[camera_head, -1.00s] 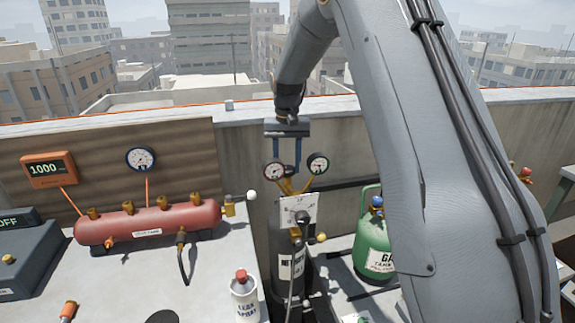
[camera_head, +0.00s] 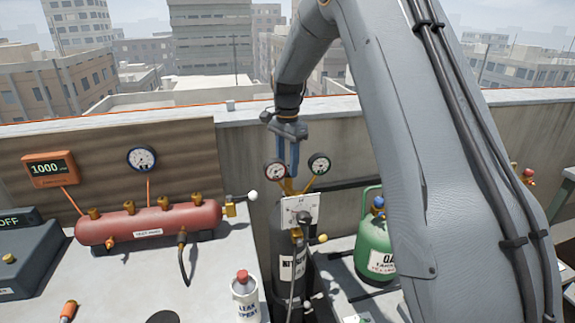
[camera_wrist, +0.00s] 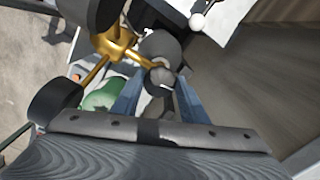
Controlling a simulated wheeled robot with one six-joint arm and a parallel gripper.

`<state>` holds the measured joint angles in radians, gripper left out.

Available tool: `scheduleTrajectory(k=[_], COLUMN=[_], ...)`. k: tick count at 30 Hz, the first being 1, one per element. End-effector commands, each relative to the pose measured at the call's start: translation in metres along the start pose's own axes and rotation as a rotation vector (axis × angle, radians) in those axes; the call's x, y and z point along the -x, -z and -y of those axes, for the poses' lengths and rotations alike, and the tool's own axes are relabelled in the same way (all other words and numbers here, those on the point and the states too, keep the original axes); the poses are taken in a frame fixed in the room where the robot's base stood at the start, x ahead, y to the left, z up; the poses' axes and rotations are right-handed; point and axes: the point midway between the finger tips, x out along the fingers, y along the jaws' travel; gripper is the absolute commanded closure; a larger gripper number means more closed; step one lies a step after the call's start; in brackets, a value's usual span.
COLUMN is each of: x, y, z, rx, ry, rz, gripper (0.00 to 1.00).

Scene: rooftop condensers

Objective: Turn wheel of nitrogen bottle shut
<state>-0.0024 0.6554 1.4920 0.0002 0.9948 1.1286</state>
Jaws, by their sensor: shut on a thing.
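The nitrogen bottle (camera_head: 286,285) is a dark upright cylinder with a partly hidden white label, standing in the middle of the head view. Two round gauges (camera_head: 319,164) on brass stems and a white plate (camera_head: 300,209) sit at its top. My gripper (camera_head: 288,172) reaches down from above, its blue fingers between and behind the gauges. In the wrist view my gripper (camera_wrist: 157,88) has a finger on each side of a small grey round part (camera_wrist: 162,76), apparently the bottle's wheel, and is shut on it. The wheel is hidden in the head view.
A green tank (camera_head: 372,248) stands to the right, partly behind my arm. A red cylinder (camera_head: 150,220) with brass fittings lies at left. The parapet (camera_head: 232,118) runs behind.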

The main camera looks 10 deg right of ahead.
Motion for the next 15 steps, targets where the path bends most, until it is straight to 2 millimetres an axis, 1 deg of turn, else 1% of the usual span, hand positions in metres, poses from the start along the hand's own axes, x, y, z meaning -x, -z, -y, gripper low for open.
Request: scheduleTrajectory(k=[1,6,15], x=[0.0026,0.0028,0.003], y=[0.0016,0.0018,0.0019], z=[0.0017,0.0021,0.0025], rx=[-0.029,-0.117,-0.191], ry=[0.006,0.006,0.006], rz=[-0.004,-0.004,-0.004], gripper=[0.83,0.83,0.83])
